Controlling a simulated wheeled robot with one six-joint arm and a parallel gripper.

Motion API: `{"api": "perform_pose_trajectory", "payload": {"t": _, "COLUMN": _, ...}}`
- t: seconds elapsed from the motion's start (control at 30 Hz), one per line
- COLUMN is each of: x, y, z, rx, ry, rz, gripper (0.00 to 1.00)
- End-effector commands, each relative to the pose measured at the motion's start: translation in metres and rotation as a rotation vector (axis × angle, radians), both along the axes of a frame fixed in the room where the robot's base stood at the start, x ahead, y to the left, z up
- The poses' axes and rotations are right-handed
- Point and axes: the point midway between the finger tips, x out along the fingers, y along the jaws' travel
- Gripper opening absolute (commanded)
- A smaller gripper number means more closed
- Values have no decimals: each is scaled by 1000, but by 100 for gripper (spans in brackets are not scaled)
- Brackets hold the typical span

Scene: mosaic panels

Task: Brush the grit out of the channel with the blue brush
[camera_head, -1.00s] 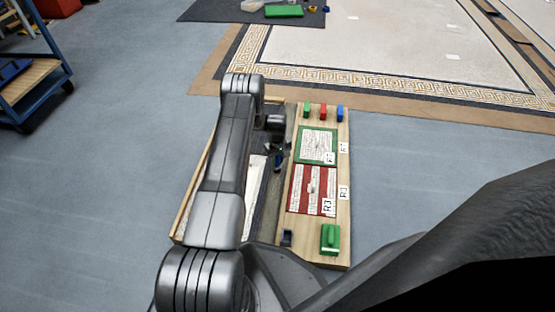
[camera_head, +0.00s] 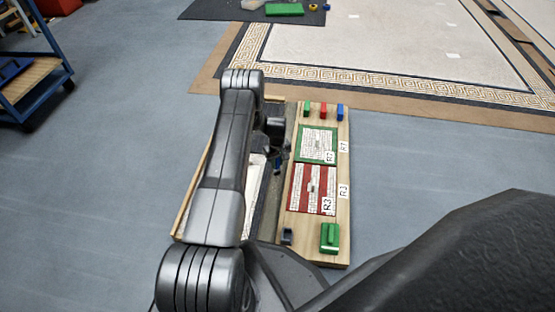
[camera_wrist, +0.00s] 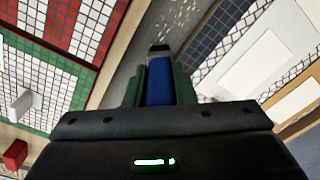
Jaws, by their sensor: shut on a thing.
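My gripper (camera_wrist: 158,88) is shut on the blue brush (camera_wrist: 159,75). The brush's blue handle sits between the green fingers, with a dark end pointing away from me. In the head view the gripper (camera_head: 276,152) hangs over the grey channel (camera_head: 266,208) left of the wooden panel board, partly hidden by my arm. In the wrist view the channel (camera_wrist: 138,60) runs as a grey, speckled strip beside the brush's end. I cannot tell whether the bristles touch its floor.
The board (camera_head: 298,258) carries a green-bordered panel (camera_head: 316,145) and a red-and-white panel (camera_head: 312,190) with a small knob. Small coloured blocks stand at its far end, and a green block (camera_head: 330,238) at its near end. A blue cart (camera_head: 45,85) stands far left.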

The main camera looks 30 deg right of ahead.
Motion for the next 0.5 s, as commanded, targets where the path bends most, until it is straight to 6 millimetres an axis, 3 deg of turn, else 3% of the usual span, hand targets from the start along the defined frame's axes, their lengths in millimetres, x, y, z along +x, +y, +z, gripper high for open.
{"api": "perform_pose_trajectory", "payload": {"t": 0.5, "x": -16, "y": 14, "z": -1, "rx": 1, "ry": 1, "rz": 0, "gripper": 1}}
